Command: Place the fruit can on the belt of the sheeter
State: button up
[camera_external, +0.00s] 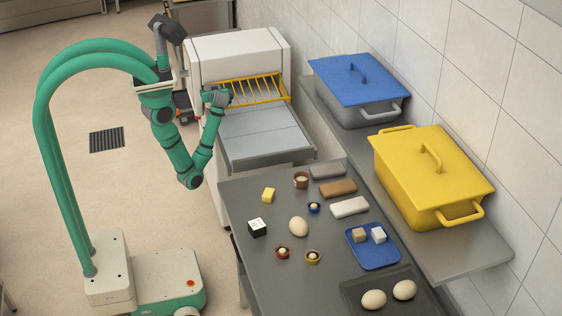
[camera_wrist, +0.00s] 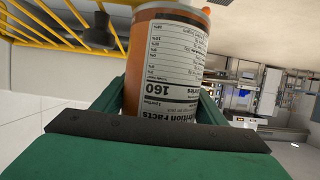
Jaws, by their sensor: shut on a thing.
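The fruit can (camera_wrist: 170,60) has an orange-brown body and a white nutrition label, and fills the middle of the wrist view. My gripper (camera_external: 217,97) is shut on it, with green fingers on both sides of the can in the wrist view (camera_wrist: 160,102). In the outside view the can is too small and hidden to make out clearly. The sheeter (camera_external: 225,55) is a white machine with a yellow guard (camera_external: 255,90) and a flat grey belt (camera_external: 260,135). My gripper is at the left end of the guard, above the belt's left side.
A steel table (camera_external: 250,215) in front of the sheeter holds a blue tray (camera_external: 386,262) and several small items. A blue-lidded container (camera_external: 355,80) and a yellow one (camera_external: 430,180) stand on the wall shelf at right. The belt looks clear.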

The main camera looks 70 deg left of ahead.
jog(key=w+d+f+m+t+h, duration=0.1)
jog(key=w+d+m+t+h, duration=0.35)
jog(key=w+d, duration=0.7)
jog(key=w+d+f+m+t+h, duration=0.1)
jog(key=w+d+m+t, duration=0.55)
jog(key=w+d, duration=0.5)
jog(key=shift+w+f, duration=0.2)
jog(key=shift+f, duration=1.1)
jog(key=shift+w+f, duration=0.15)
jog(key=shift+f, duration=1.1)
jog(key=shift+w+f, duration=0.2)
jog(key=shift+f, duration=1.1)
jog(key=o, duration=1.6)
jog(key=shift+f, duration=0.15)
